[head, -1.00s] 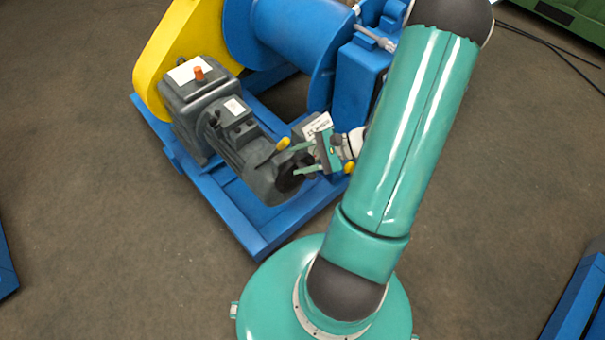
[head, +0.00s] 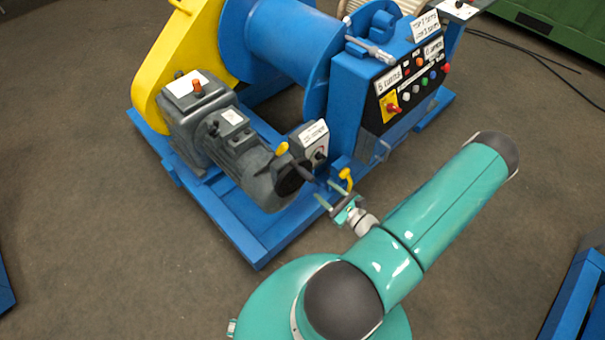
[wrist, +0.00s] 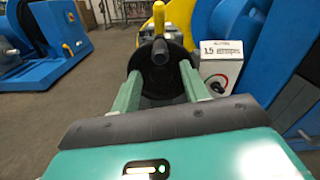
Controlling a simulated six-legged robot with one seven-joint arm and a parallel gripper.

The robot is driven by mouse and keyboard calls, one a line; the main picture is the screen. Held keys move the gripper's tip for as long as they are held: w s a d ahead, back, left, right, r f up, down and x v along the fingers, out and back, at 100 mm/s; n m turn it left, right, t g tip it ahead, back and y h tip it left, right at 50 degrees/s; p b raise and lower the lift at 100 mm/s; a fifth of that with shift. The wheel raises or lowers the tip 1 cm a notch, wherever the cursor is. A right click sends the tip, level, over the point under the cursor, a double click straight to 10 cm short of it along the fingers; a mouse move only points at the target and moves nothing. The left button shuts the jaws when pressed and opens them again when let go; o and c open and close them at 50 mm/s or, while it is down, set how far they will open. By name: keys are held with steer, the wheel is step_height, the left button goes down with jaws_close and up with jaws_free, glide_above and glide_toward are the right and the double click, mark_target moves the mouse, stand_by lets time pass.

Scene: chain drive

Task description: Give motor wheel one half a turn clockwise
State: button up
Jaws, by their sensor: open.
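The motor (head: 243,150) is dark grey. A black motor wheel (head: 290,181) sits on its near end, with a dark handle jutting out towards my gripper. In the wrist view the round black wheel (wrist: 160,78) is straight ahead, its dark handle (wrist: 159,48) near the top. A yellow grip (head: 282,148) shows above the wheel, and also in the wrist view (wrist: 158,18). My gripper (head: 326,192) is open and empty, a short way off the wheel to the right in the head view. In the wrist view its fingers (wrist: 161,88) frame the wheel, apparently without touching it.
A small grey box with a white label (head: 312,138) stands right beside the wheel. A second yellow grip (head: 346,175) shows close to my gripper. The blue control cabinet (head: 350,90) with buttons stands behind. Floor (head: 120,240) is clear at the left.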

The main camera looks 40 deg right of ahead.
mark_target(297, 167)
steer(key=w, duration=1.1)
steer(key=shift+w+a, duration=0.15)
jaws_close()
